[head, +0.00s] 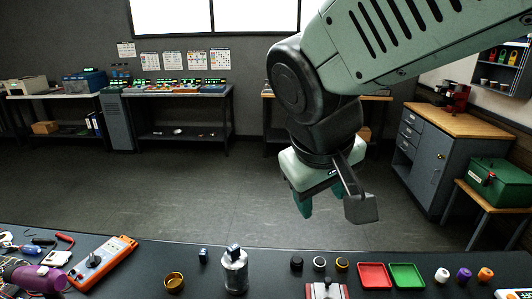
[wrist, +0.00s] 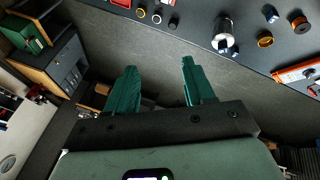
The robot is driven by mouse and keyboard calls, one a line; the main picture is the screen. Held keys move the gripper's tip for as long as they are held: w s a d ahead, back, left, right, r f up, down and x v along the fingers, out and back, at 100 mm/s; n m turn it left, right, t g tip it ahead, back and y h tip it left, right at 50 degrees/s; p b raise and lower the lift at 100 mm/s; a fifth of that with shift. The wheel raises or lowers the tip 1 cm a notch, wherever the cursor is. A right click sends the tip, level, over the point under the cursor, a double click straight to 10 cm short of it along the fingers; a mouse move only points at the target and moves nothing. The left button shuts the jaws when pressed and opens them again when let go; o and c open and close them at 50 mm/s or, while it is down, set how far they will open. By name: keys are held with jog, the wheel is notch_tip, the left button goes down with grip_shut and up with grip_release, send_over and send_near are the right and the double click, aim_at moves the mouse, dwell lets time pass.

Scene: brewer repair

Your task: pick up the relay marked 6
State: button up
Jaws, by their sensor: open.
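Two small blue blocks that look like relays show in the head view. One blue block (head: 203,254) stands on the bench left of the silver canister (head: 235,274). Another blue block (head: 234,250) appears on top of the canister or just behind it; I cannot tell which. Their marks are too small to read, so I cannot tell which is 6. The canister also shows in the wrist view (wrist: 223,30). My gripper (head: 318,202) is open and empty, raised beyond the bench's far edge, right of both blocks. Its green fingers stand apart in the wrist view (wrist: 159,68).
To the right are a black knob (head: 296,262), rings, a red tray (head: 375,276), a green tray (head: 407,275) and coloured knobs. Air above the bench is clear.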

jog(key=w+a+f+n+h, duration=0.2)
jog(key=a+f+n, duration=0.6)
jog(key=a+f, duration=0.45)
jog(key=s+a+f+n+t+y, duration=0.1)
jog(key=s+a+f+n+t, duration=0.1)
jog(key=s+f+n, duration=0.4)
jog(key=s+a+f+n+t+y, duration=0.2)
jog(key=s+f+n, duration=0.4)
jog(key=f+n, duration=0.3)
jog(key=s+a+f+n+t+y, duration=0.1)
jog(key=s+a+f+n+t, duration=0.2)
jog(key=s+f+n, duration=0.4)
jog(key=shift+a+f+n+t, duration=0.3)
jog(key=shift+n+t, duration=0.2)
jog(key=shift+t, duration=0.4)
jog(key=shift+y, duration=0.3)
jog(key=x, duration=0.5)
jog(key=shift+a, duration=0.1)
jog(key=shift+a+x, duration=0.1)
jog(key=shift+x, duration=1.25)
jog(key=shift+a+x, duration=0.15)
jog(key=shift+x, duration=1.25)
jog(key=shift+s+f, duration=0.1)
grip_shut()
